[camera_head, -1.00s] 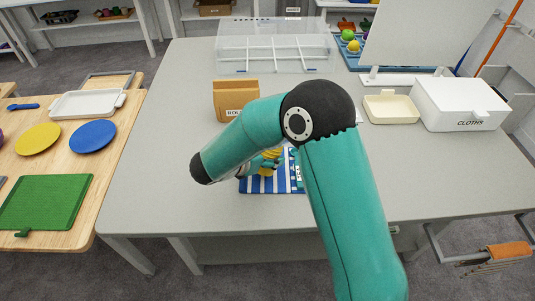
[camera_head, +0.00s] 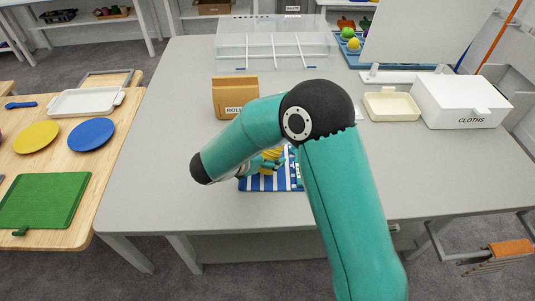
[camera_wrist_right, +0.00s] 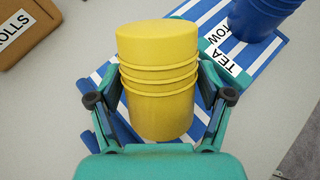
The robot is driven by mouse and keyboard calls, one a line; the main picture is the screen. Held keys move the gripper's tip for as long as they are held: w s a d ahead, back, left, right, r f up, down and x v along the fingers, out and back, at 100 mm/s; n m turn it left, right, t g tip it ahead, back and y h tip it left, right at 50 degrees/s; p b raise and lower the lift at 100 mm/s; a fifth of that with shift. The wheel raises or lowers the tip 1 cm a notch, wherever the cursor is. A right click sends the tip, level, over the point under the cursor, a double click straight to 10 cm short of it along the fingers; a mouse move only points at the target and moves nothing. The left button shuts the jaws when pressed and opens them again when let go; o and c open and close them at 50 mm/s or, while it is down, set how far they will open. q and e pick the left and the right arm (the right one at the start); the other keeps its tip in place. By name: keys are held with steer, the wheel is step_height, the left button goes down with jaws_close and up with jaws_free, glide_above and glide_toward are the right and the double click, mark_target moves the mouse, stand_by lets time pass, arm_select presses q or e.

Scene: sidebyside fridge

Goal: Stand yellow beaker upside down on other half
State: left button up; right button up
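The yellow beaker (camera_wrist_right: 160,85) is between the two fingers of my right gripper (camera_wrist_right: 160,95) in the right wrist view. The fingers press against its sides. It has raised rings around its middle, and its smooth, closed end shows at the top of that picture. Behind it lies a blue-and-white striped tea towel (camera_wrist_right: 279,43). A blue beaker (camera_wrist_right: 262,14) is at the towel's upper right. In the head view, my right gripper (camera_head: 267,162) and the yellow beaker (camera_head: 272,155) show over the towel (camera_head: 258,185), partly hidden by my arm. My left gripper is out of view.
A brown box (camera_head: 235,97) stands behind the towel. A clear divided container (camera_head: 273,55) is at the back. A cream tray (camera_head: 391,105) and a white cloths box (camera_head: 460,102) stand to the right. The grey table (camera_head: 160,140) is clear to the left.

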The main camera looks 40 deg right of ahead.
steer(key=shift+o, duration=0.9)
steer(key=v, duration=1.2)
steer(key=shift+f, duration=0.1)
